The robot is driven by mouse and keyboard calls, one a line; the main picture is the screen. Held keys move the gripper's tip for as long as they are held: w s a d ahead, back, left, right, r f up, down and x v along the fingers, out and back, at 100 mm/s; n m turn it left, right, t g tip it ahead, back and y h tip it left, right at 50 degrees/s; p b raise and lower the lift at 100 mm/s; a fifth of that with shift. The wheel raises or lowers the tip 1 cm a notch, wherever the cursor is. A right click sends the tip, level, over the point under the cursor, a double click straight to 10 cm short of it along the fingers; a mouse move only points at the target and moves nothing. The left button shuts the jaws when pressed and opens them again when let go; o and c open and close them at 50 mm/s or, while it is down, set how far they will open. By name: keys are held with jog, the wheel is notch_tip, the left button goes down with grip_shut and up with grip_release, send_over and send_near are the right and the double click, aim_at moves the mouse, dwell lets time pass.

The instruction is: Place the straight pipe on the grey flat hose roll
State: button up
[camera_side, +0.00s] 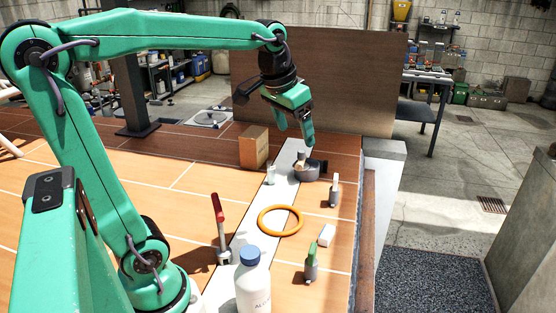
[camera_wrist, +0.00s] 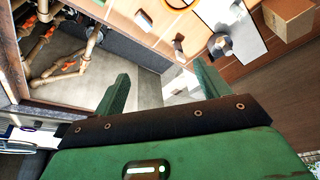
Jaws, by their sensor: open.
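The grey flat hose roll (camera_side: 310,173) sits on the white strip near the far end of the tiled deck in the side view. In the wrist view a grey round thing (camera_wrist: 223,50), which looks like this roll, is right of the jaws. A short pale upright piece (camera_side: 301,156), possibly the straight pipe, shows at the roll in the side view. I cannot tell whether it stands on the roll or behind it. My gripper (camera_side: 295,131) is open and above the roll, apart from it. Its fingers also show in the wrist view (camera_wrist: 162,75), with nothing between them.
A cardboard box (camera_side: 253,147) and a clear glass (camera_side: 271,175) stand left of the roll. An orange ring (camera_side: 280,207), a white block (camera_side: 326,236), a red-handled tool (camera_side: 218,210) and a white bottle (camera_side: 252,282) are nearer. A brown panel (camera_side: 330,85) rises behind.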

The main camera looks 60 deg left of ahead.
jog(key=s+d+f+t, duration=0.1)
jog(key=s+d+f, duration=0.1)
jog(key=s, duration=0.4)
jog(key=s+d+f+m, duration=0.1)
jog(key=s+d+f, duration=0.2)
jog(key=s, duration=0.3)
jog(key=shift+s+d+f+t+h, duration=0.3)
jog(key=shift+s+f+t, duration=0.1)
jog(key=shift+f, duration=0.4)
